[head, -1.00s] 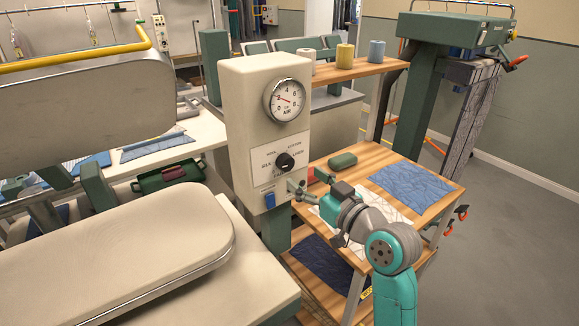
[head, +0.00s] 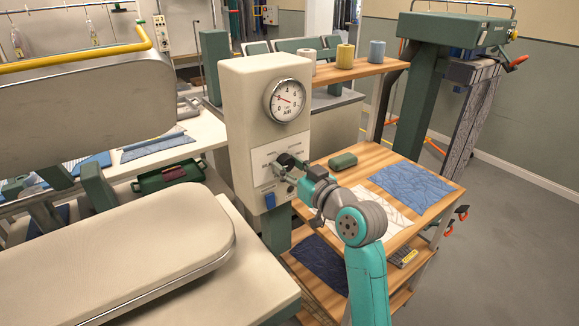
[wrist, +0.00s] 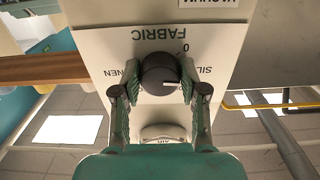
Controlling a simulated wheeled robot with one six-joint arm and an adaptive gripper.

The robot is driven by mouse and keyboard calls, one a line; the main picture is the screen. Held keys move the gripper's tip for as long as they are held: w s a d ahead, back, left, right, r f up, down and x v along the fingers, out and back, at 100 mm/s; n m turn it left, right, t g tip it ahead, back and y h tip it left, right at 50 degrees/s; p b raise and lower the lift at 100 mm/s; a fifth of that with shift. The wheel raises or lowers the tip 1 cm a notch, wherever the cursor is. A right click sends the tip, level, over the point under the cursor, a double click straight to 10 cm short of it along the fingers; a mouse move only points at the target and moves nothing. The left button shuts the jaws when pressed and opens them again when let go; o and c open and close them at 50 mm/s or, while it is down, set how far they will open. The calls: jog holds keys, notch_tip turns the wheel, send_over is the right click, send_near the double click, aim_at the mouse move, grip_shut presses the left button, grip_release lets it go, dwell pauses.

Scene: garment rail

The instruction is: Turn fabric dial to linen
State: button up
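The fabric dial (wrist: 158,70) is a round dark knob on a white label plate, upside down in the wrist view. Its white mark points right in that view, towards the side where "SIL" is printed; "NEN" shows on the opposite side. My gripper (head: 287,168) is at the panel in the head view and hides most of the dial there. In the wrist view its fingers stand on both sides of the dial, spread apart with the knob between them. The gaps look very small; contact is not clear.
The cream control box (head: 238,130) carries a round gauge (head: 286,101) above the dial and a blue switch (head: 270,200) below it. A wooden shelf (head: 375,161) with cloths and a green block (head: 342,160) is to the right. A padded pressing board (head: 130,250) is at left.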

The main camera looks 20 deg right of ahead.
jog(key=c, duration=0.3)
